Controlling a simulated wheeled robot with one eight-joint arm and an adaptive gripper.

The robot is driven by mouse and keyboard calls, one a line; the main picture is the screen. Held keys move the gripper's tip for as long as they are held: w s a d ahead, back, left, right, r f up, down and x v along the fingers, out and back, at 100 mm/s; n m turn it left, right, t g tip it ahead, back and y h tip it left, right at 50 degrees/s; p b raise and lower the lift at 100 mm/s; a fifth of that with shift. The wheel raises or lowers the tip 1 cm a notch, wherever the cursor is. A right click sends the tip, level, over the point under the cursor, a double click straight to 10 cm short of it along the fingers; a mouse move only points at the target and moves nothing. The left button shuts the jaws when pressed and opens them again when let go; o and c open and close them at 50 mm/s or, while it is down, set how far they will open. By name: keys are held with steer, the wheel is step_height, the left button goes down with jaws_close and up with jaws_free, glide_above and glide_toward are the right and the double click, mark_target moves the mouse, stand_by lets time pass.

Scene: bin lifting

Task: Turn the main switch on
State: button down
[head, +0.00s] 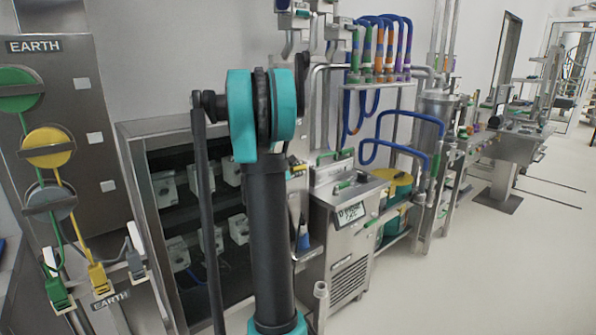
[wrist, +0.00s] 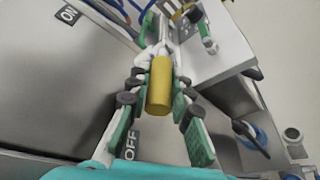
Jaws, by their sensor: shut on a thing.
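The main switch shows in the wrist view as a yellow cylindrical handle (wrist: 160,88) with its far end among my fingers. An ON label (wrist: 68,14) is on the grey panel at upper left, and an OFF label (wrist: 131,146) is lower down, below the handle. My gripper (wrist: 159,66) has its green and white fingers on both sides of the handle and is shut on it. The exact angle of the switch is hard to tell. In the head view my arm's dark links hide most of the gripper and the switch.
A metal cabinet (head: 350,222) with a small display stands right of my arm. An open shelf (head: 150,128) with several pale parts is behind it. EARTH panels (head: 108,300) with coloured clips are at left.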

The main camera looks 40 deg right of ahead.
steer(key=r+y, duration=0.1)
steer(key=y, duration=0.1)
steer(key=r+m+g+y, duration=0.1)
steer(key=y, duration=0.1)
steer(key=shift+d+r, duration=0.25)
steer(key=shift+d, duration=0.1)
steer(key=y, duration=0.1)
steer(key=d+r+y, duration=0.1)
steer(key=r+y, duration=0.1)
steer(key=y, duration=0.1)
steer(key=shift+d+m+g, duration=0.3)
steer(key=shift+m, duration=0.1)
steer(key=d+y, duration=0.1)
steer(key=y, duration=0.1)
steer(key=d+r+y, duration=0.1)
steer(key=y, duration=0.1)
steer(key=shift+w+d+r+m+y, duration=0.15)
steer(key=shift+w+m+y, duration=0.05)
steer(key=shift+m+y, duration=0.1)
steer(key=shift+d+r+m+g+y, duration=0.1)
steer(key=shift+d+m+g+y, duration=0.1)
steer(key=shift+d+y, duration=0.55)
steer(key=shift+d+r+m+g+y, duration=0.1)
steer(key=shift+d+g+y, duration=0.15)
steer(key=shift+y, duration=0.9)
steer(key=shift+f, duration=0.1)
steer(key=c, duration=1.3)
jaws_free()
steer(key=shift+c, duration=0.2)
